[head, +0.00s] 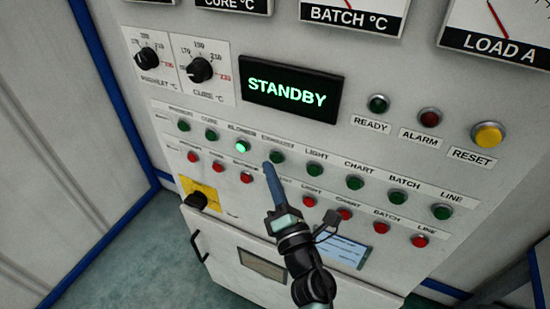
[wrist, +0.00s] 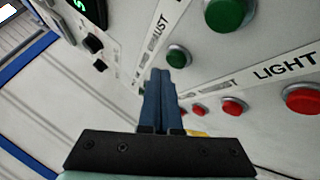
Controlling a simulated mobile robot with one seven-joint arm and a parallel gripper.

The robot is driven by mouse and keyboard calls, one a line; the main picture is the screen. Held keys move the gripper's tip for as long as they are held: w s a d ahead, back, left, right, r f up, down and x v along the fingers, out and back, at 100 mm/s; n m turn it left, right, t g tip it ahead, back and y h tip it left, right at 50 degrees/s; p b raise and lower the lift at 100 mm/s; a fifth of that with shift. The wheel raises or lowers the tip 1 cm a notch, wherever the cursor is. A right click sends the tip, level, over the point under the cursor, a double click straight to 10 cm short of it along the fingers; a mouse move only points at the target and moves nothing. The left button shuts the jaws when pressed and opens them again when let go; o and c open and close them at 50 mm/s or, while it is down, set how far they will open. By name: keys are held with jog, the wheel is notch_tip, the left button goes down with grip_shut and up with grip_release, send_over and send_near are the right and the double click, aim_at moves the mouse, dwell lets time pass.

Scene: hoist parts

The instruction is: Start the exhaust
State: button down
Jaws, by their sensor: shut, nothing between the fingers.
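The green EXHAUST button (head: 277,156) is in the upper button row of the panel and looks unlit. It also shows in the wrist view (wrist: 178,56). My gripper (head: 267,165) is shut and empty, its blue fingers pointing at the panel. In the head view the fingertips sit just below and left of that button; in the wrist view the fingertips (wrist: 158,73) are left of it and slightly lower. I cannot tell whether they touch the panel. The red EXHAUST button (wrist: 232,105) is hidden by my gripper in the head view.
The green BLOWER button (head: 242,146) glows to the left; the green LIGHT button (head: 314,169) is to the right. Red buttons line the row below. The display (head: 291,87) reads STANDBY. A black knob on a yellow plate (head: 200,194) is lower left.

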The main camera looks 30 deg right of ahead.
jog(key=shift+w+d, duration=0.3)
jog(key=shift+d, duration=0.05)
jog(key=shift+w+d, duration=0.25)
jog(key=shift+d, duration=0.1)
dwell(0.9)
dwell(0.3)
jog(key=shift+s+a, duration=0.55)
jog(key=shift+a, duration=0.15)
jog(key=s+a, duration=0.1)
jog(key=a, duration=0.1)
jog(key=s+a+b, duration=0.1)
jog(key=s+a, duration=0.1)
dwell(0.3)
dwell(0.6)
